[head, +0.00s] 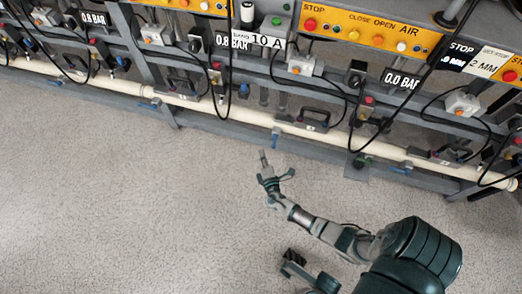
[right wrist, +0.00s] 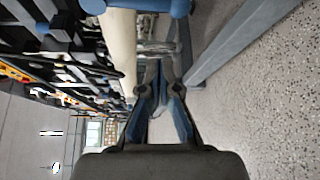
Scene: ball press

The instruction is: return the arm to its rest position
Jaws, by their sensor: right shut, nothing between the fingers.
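My right gripper (head: 264,158) is in the middle of the head view, at the end of my right arm, which comes in from the lower right. It appears over the floor, just in front of the lower rail of the press bench. In the right wrist view the two dark fingers of the gripper (right wrist: 160,75) come together, shut with nothing between them. Its distance from the bench pipe cannot be told exactly. My left gripper does not show.
A grey bench (head: 215,127) with orange button panels (head: 370,30), gauges, black hoses and valves runs across the back. A cream pipe (head: 240,115) runs along its lower front; it also shows in the right wrist view (right wrist: 122,50). The speckled floor (head: 110,200) at left is clear.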

